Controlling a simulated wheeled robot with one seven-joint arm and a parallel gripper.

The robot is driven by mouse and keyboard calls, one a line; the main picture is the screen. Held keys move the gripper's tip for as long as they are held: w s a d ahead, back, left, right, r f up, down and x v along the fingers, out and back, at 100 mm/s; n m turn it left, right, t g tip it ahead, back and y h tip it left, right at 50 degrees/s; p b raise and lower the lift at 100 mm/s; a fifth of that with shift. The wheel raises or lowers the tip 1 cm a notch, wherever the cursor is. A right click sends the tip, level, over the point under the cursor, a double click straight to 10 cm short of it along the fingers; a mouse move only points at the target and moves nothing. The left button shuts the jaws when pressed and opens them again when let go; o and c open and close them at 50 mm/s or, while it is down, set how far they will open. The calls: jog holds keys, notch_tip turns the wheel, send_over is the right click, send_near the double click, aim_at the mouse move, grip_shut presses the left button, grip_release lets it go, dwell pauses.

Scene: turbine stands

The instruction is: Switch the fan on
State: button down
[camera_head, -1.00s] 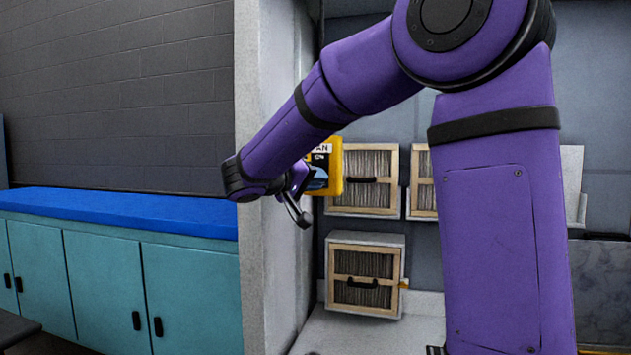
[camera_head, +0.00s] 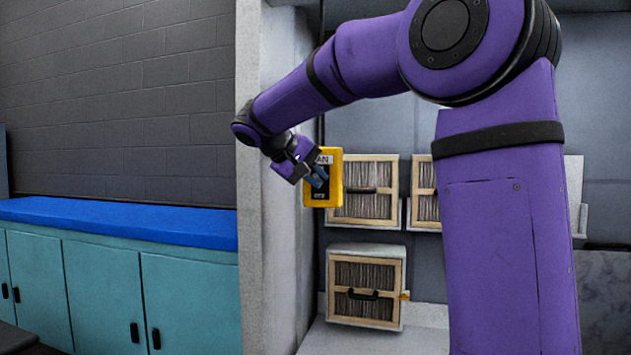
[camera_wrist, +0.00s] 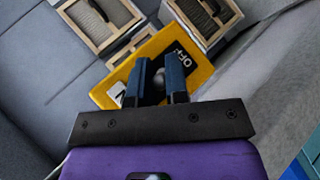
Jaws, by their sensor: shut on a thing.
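A yellow fan switch box (camera_head: 337,182) is mounted by the inner side of the pale wall, with a label ending in "AN" at its top. It also fills the middle of the wrist view (camera_wrist: 207,72), where an "OFF" label shows on its dark face. My gripper (camera_head: 317,176) is at the front of the box. In the wrist view, my gripper's blue fingers (camera_wrist: 161,72) are shut on the grey switch knob (camera_wrist: 158,80), one finger on each side. Part of the face, including most of the other label, is hidden by the fingers.
Framed filter panels with black handles (camera_head: 365,188) hang behind the box, and another (camera_head: 366,286) is below. The pale wall (camera_head: 268,240) stands close on the left. Beyond it is a blue-topped counter (camera_head: 120,218) with teal cabinets.

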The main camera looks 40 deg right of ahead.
jog(key=shift+r, duration=0.1)
dwell(0.3)
jog(key=c, duration=1.4)
grip_release()
jog(key=v, duration=1)
jog(key=shift+a+r, duration=0.15)
jog(key=shift+r, duration=0.3)
jog(key=shift+f, duration=0.1)
